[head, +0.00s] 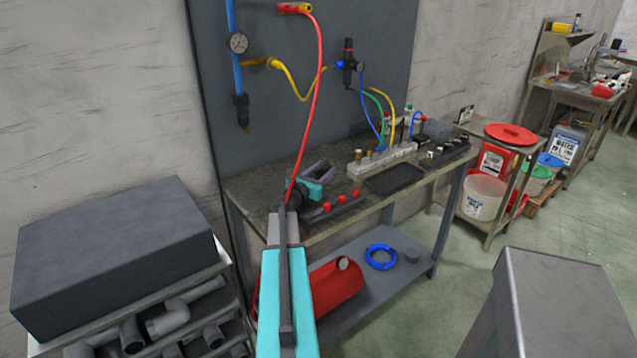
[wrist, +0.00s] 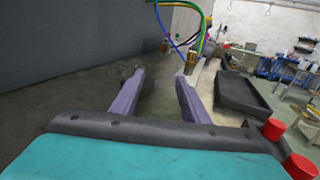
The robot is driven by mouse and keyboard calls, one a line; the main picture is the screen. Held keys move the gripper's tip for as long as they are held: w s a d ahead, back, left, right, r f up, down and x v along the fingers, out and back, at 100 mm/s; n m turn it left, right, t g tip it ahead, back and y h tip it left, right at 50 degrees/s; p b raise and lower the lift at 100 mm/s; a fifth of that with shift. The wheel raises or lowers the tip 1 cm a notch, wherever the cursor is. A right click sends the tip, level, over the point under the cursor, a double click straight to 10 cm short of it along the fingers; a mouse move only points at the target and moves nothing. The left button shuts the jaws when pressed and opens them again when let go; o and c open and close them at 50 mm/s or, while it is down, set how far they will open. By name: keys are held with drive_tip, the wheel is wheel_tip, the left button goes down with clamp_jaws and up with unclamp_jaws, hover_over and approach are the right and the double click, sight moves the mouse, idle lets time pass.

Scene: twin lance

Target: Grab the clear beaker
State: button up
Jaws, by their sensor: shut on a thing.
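My gripper (head: 320,172) is over the workbench, left of the black tray, in the head view. In the wrist view its two purple-grey fingers (wrist: 158,95) stand apart, shut on the clear beaker (wrist: 156,100). The beaker shows only as a faint see-through shape between the fingers, and its rim and base are hard to make out. I cannot tell whether it touches the bench top. In the head view the beaker is too faint to make out at the gripper.
The workbench (head: 255,190) holds a black tray (head: 395,179), red knobs (head: 327,207) in front of my gripper, and a fitting block with hoses (head: 382,158). A red hose (head: 305,140) hangs by my arm. A red tank (head: 335,287) lies on the lower shelf.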

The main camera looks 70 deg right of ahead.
drive_tip(key=shift+r, duration=0.15)
wheel_tip(320, 180, up, 10)
drive_tip(key=b, duration=0.1)
idle(0.7)
